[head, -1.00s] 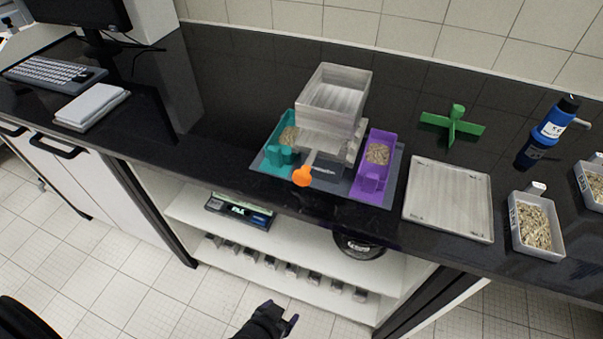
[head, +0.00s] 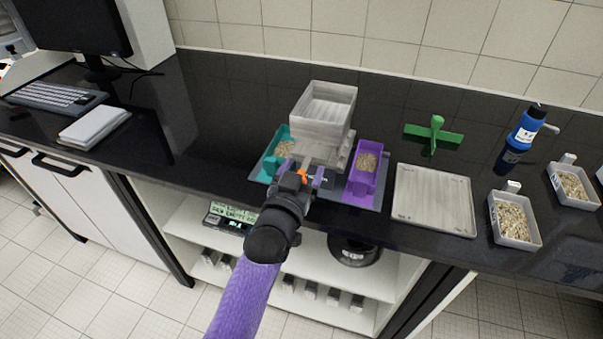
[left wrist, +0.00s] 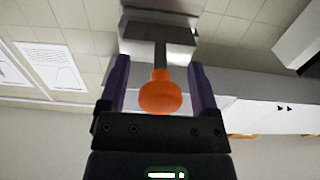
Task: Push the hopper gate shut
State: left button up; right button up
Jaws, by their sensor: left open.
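The hopper (head: 324,108) is a grey open-topped box on the shaker at the middle of the counter. The gate's orange knob (left wrist: 160,95) sits on a grey rod (left wrist: 160,55) in the left wrist view. A bit of the orange also shows in the head view (head: 302,175). My left gripper (head: 304,175) is open at the front of the shaker, its purple fingers (left wrist: 160,75) on either side of the knob and rod, with gaps visible. The gripper hides most of the gate's front in the head view. My right gripper is not in view.
A teal bin (head: 272,160) and a purple bin (head: 365,172) of grain flank the shaker. To the right are a grey tray (head: 434,200), a green cross-shaped piece (head: 434,134), a blue bottle (head: 527,130) and grain containers (head: 514,222). Shelves lie below the counter.

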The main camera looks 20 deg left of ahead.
pick_arm(q)
grip_shut()
dwell(0.3)
dwell(1.1)
